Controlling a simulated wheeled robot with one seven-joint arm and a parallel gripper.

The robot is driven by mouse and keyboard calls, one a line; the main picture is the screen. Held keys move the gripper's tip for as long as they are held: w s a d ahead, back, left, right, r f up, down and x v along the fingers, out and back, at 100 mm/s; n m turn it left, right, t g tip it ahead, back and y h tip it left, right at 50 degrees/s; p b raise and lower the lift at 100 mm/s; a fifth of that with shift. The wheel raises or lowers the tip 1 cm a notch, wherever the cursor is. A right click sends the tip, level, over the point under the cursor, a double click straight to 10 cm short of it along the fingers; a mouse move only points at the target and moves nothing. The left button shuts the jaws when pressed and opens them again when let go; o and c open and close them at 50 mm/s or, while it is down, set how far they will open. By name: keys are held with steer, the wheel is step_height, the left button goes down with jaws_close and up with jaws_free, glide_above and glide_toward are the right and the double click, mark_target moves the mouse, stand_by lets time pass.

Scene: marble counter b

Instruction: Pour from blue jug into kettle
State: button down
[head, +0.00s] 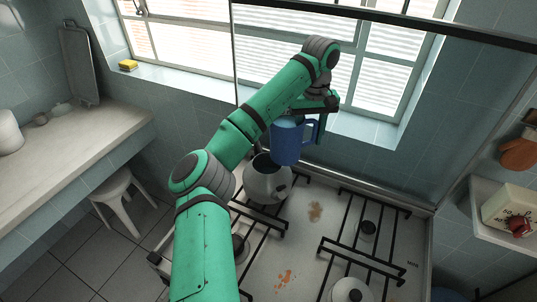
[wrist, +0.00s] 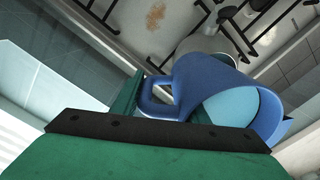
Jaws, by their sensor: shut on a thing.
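The blue jug (head: 287,143) is held in the air by my gripper (head: 320,124), which is shut on it on the handle side. In the head view the jug looks nearly upright, just above and right of the grey kettle (head: 268,184). The kettle stands on the stove with a dark open top. In the wrist view the jug (wrist: 210,78) fills the middle, with its handle to the left and a lighter blue area inside; I cannot tell if that is liquid. The kettle (wrist: 205,43) is partly hidden behind the jug there. My gripper's fingertips are mostly hidden.
The white stovetop (head: 300,236) has black grates and brown stains. A window (head: 365,70) is close behind my arm. A shelf (head: 490,232) is at the right, and a counter (head: 75,150) and stool (head: 122,196) at the left.

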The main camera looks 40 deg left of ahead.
steer(key=shift+r, duration=0.15)
steer(key=shift+w+d+r+t+h, duration=0.25)
steer(key=shift+d+t+h, duration=0.05)
steer(key=shift+t+h, duration=0.4)
steer(key=shift+w+d+r+t+h, duration=0.15)
steer(key=shift+r+t+h, duration=0.35)
steer(key=shift+r, duration=0.35)
steer(key=shift+d+r, duration=0.15)
steer(key=shift+r, duration=0.3)
steer(key=shift+a+f+t+h, duration=0.1)
steer(key=shift+a+t+h, duration=0.1)
steer(key=shift+t+h, duration=0.15)
steer(key=shift+w+d+f, duration=0.1)
steer(key=shift+f, duration=0.05)
steer(key=shift+d+h, duration=0.15)
steer(key=shift+h, duration=0.1)
steer(key=shift+s+t, duration=0.2)
steer(key=shift+t, duration=0.05)
